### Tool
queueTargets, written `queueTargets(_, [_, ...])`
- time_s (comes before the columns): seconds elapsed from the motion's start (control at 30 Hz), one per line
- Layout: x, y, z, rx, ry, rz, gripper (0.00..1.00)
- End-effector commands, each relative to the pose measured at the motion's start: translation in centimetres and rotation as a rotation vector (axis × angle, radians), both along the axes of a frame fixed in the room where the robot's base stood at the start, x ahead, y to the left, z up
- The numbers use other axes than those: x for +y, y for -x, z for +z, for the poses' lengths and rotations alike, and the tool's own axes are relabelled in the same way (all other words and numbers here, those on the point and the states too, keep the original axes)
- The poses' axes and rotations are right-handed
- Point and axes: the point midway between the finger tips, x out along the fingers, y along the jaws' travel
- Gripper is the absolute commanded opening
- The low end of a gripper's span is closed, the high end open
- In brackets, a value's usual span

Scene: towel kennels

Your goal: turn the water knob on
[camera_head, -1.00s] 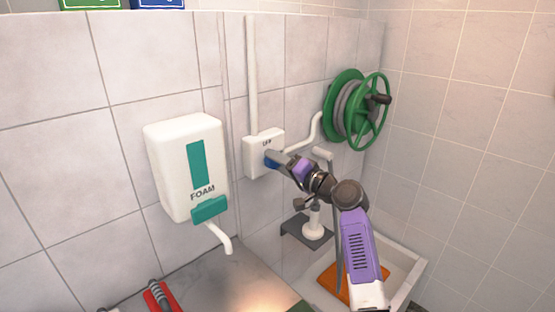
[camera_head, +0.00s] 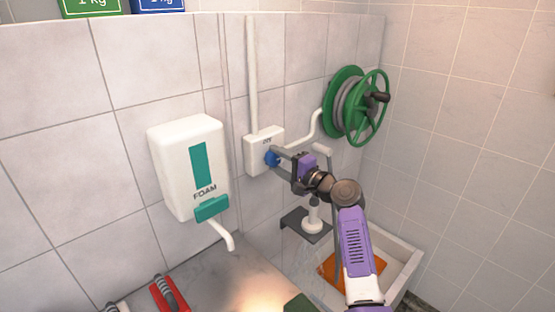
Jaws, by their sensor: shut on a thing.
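The water knob (camera_head: 271,158) is a small blue knob on the front of a white wall box (camera_head: 258,142). The box has a small dark label above the knob, too small to read surely. My gripper (camera_head: 277,156) reaches in from the right at the knob, its fingers shut on it. The fingers partly cover the knob's right side, so its exact turn angle is hard to tell.
A white foam dispenser (camera_head: 178,165) hangs left of the box. A green hose reel (camera_head: 352,105) is on the wall to the right. Below are a white basin (camera_head: 405,262) with an orange thing (camera_head: 368,272) and a dark shelf (camera_head: 293,222). A red-handled tool (camera_head: 168,294) lies at lower left.

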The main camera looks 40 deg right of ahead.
Motion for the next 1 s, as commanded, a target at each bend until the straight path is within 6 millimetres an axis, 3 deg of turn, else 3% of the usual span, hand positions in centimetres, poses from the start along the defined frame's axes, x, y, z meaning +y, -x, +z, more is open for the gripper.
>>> queueTargets(0.37, [-0.1, 0.1, -0.2, 0.003, -0.008, -0.002, 0.08])
queueTargets(0.4, [-0.1, 0.1, -0.2, 0.003, -0.008, -0.002, 0.53])
queueTargets(0.5, [-0.1, 0.1, -0.2, 0.002, -0.008, -0.002, 0.70])
queueTargets(0.83, [-0.1, 0.2, -0.1, 0.001, -0.006, -0.001, 0.70])
queueTargets(1.0, [-0.1, 1.8, -0.3, 0.000, -0.004, -0.002, 0.70])
